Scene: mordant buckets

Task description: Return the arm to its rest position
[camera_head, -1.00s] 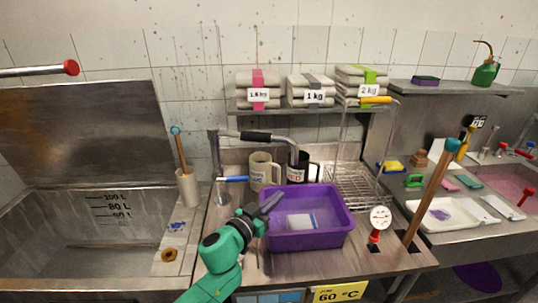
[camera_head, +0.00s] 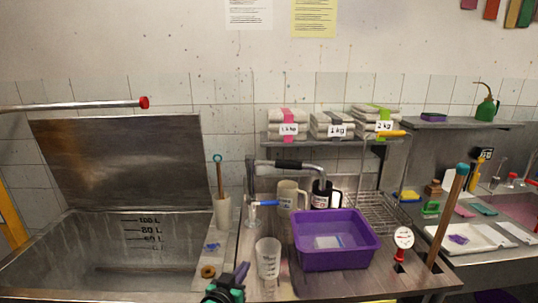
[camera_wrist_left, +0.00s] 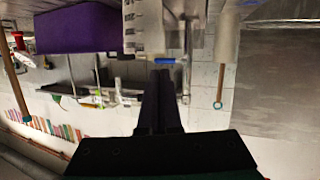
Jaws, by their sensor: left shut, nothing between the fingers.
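My left gripper (camera_head: 238,273) is low in the head view, at the front edge of the counter. It is shut and empty, left of the purple tub (camera_head: 305,262) and just left of a clear measuring beaker (camera_head: 268,262). In the left wrist view the two dark fingers (camera_wrist_left: 160,88) lie together with nothing between them, and the picture is upside down. The purple tub also shows there (camera_wrist_left: 80,28). My right gripper is in neither view.
A steel sink (camera_head: 165,262) is to the left, with a holder (camera_head: 222,212) beside it. A gauge (camera_head: 403,238) and a wooden stick (camera_head: 445,220) are to the right.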

